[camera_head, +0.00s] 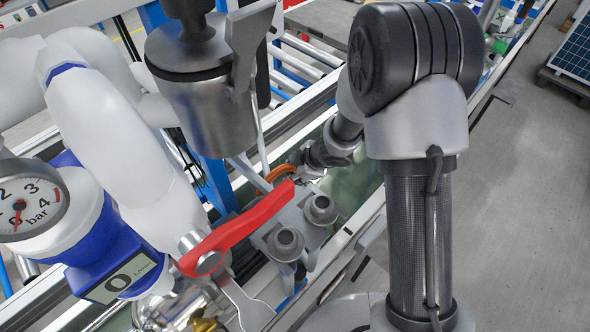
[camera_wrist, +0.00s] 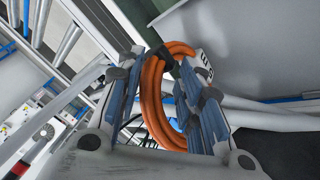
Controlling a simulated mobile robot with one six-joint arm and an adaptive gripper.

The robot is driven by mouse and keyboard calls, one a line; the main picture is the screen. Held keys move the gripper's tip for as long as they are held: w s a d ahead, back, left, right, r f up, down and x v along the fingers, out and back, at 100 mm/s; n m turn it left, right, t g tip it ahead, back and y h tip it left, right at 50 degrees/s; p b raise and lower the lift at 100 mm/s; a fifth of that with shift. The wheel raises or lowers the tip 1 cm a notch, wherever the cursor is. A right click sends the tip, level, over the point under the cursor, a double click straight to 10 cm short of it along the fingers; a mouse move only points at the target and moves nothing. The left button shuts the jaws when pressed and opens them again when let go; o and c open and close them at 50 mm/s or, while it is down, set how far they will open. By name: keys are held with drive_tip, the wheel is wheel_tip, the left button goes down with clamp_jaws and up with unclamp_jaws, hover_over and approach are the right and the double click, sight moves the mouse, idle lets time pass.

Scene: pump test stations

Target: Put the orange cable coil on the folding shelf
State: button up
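The orange cable coil (camera_wrist: 153,95) stands between the two fingers of my gripper (camera_wrist: 160,68) in the wrist view. Its near strands run down between the fingers toward the palm, and its far side passes behind the right finger. The fingers look closed in on the strands. In the head view only a small arc of the coil (camera_head: 281,172) shows, behind the red lever handle, beside my gripper (camera_head: 297,176), whose fingertips are largely hidden. I cannot make out the folding shelf for certain in either view.
The red lever handle (camera_head: 240,228) reaches close to my gripper. A grey block with two round fittings (camera_head: 321,209) is just below it. The pressure gauge (camera_head: 30,200), white pipes (camera_head: 115,130) and a metal vessel (camera_head: 215,110) crowd the left.

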drive_tip(key=shift+o, duration=0.8)
drive_tip(key=shift+r, duration=0.3)
drive_tip(key=p+v, duration=0.7)
drive_tip(key=v, duration=0.4)
drive_tip(key=shift+s+d+r, duration=0.2)
drive_tip(key=shift+s, duration=0.05)
